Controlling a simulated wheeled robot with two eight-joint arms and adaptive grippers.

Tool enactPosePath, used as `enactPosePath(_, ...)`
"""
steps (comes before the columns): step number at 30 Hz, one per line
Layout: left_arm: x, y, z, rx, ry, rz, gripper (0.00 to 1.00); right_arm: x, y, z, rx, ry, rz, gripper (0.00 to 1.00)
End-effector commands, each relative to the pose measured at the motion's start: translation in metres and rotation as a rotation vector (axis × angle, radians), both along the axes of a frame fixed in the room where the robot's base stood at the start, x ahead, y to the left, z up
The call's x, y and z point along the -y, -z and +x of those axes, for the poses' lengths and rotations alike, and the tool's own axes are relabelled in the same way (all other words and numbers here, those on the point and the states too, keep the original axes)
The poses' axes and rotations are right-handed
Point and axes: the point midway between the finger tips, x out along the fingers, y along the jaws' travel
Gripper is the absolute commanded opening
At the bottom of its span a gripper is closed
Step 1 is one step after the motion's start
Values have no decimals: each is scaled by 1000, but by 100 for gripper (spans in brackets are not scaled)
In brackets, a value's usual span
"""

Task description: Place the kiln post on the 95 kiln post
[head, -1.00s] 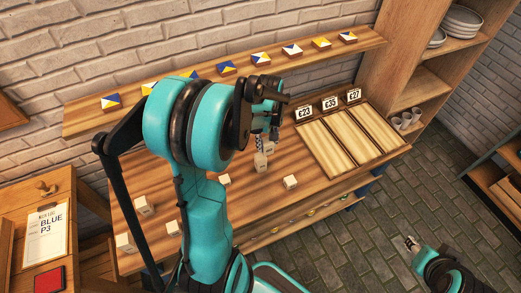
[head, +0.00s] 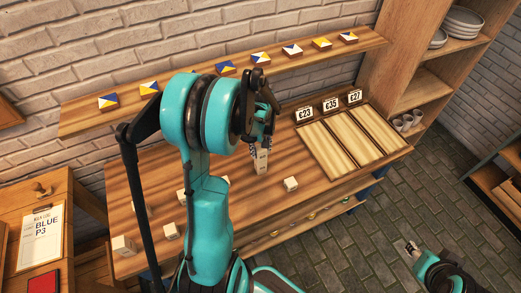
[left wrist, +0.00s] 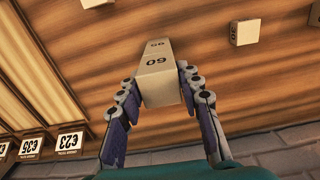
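A pale kiln post (left wrist: 157,66) marked 60 sits between the fingertips of my left gripper (left wrist: 158,78) in the left wrist view. The fingers lie against its two sides and look shut on it. A second pale face marked 95, the 95 kiln post (left wrist: 157,44), shows directly beyond it, in line. In the head view the two form one upright column (head: 262,161) on the table under my left gripper; whether they touch is hard to tell. My right gripper (head: 412,247) is low at the right, away from the table, its opening too small to judge.
Several other pale posts stand on the wooden table, one (head: 290,184) right of the column and others (head: 124,245) at the left, partly behind my arm. A tray (head: 318,149) with price cards lies right. A shelf of tiles (head: 260,58) runs behind.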

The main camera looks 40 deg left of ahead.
Motion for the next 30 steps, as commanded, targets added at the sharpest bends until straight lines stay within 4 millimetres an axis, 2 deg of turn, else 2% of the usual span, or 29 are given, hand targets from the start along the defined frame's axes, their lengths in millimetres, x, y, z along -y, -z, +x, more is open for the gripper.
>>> enactPosePath(1, 0, 0, 0, 0, 0, 0, 50, 0, 0, 0, 0, 0, 0, 40)
enactPosePath(2, 0, 0, 0, 0, 0, 0, 54, 0, 0, 0, 0, 0, 0, 40)
enactPosePath(10, 0, 0, 0, 0, 0, 0, 54, 0, -1, 0, 0, 0, 0, 40)
enactPosePath(14, 0, -7, 0, 0, 0, 0, 54, 0, -6, 0, 0, 0, 0, 40)
enactPosePath(17, 0, -23, 0, 0, 0, 0, 54, 0, -10, 0, 0, 0, 0, 40)
enactPosePath(24, 0, -78, 0, 0, 0, 0, 54, 0, -25, 0, 0, 0, 0, 40)
enactPosePath(30, 0, -112, 0, 0, 0, 0, 54, 0, -33, 0, 0, 0, 0, 40)
